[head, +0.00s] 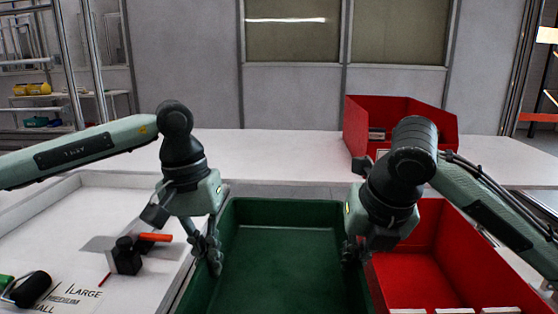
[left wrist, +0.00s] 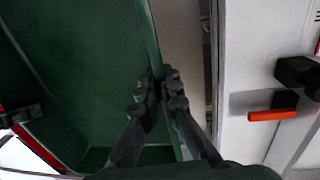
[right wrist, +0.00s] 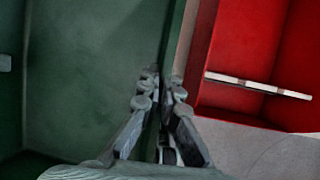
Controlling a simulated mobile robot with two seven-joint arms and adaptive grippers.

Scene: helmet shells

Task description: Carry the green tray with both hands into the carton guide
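The green tray (head: 290,250) is empty and sits in front of me at the middle of the head view, its near end cut off by the frame. My left gripper (head: 212,258) has its fingers on either side of the tray's left wall; the left wrist view shows them closed against the rim (left wrist: 146,35). My right gripper (head: 355,255) grips the tray's right wall; the right wrist view shows one finger on each side of the rim (right wrist: 172,45). I cannot pick out a carton guide for sure.
A red bin (head: 440,270) with white-edged pieces stands right beside the tray. A white tray surface (head: 110,205) at left holds a black block (head: 125,256), an orange-handled tool and a black roller. A red open box (head: 405,112) stands on the white table (head: 270,160) behind.

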